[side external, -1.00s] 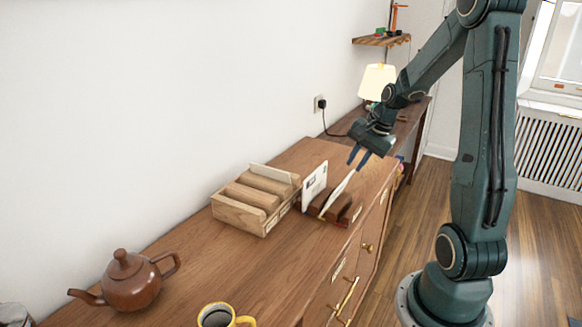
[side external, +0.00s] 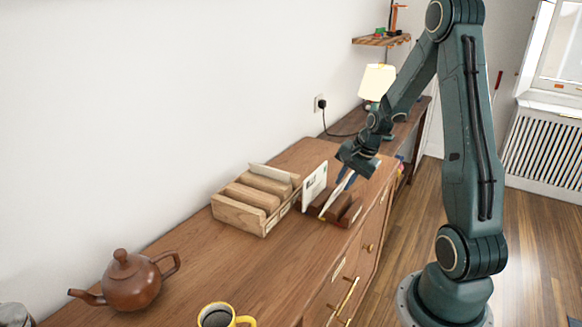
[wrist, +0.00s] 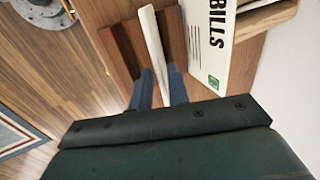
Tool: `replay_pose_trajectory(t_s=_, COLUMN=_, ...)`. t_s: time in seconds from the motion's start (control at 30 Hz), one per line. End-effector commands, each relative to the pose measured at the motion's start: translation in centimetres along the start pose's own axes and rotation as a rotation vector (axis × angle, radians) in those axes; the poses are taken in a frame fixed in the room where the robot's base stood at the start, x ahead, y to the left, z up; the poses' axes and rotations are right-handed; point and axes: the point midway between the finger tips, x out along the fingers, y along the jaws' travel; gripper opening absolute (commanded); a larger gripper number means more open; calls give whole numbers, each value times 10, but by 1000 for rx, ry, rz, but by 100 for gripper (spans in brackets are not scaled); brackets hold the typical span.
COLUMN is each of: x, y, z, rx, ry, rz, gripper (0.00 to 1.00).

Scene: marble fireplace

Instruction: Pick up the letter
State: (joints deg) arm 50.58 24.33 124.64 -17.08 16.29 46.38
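The letter (side external: 335,198) is a thin white envelope standing tilted in a dark wooden holder (side external: 346,215). In the wrist view the letter (wrist: 153,38) shows as a narrow white edge rising between the dark holder blocks (wrist: 120,50). My gripper (side external: 346,177) is at the letter's upper end, pointing down. In the wrist view its two blue fingers (wrist: 161,78) are apart, one on each side of the letter's near end. Whether either finger touches the letter cannot be told.
A white card marked BILLS (wrist: 215,40) stands close to the right finger; it also shows in the side view (side external: 314,186). A light wooden sorter box (side external: 240,212) lies left of it. A teapot (side external: 133,282) and yellow mug (side external: 216,317) stand farther off on the cabinet top (side external: 200,270).

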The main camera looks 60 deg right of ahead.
Motion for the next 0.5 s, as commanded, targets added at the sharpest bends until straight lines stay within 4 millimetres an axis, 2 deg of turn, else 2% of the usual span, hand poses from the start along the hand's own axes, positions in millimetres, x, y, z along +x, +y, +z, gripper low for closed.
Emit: replay_pose_trajectory(t_s=0.5, x=43, y=0, z=1, rx=0, ry=-3, rz=2, gripper=17)
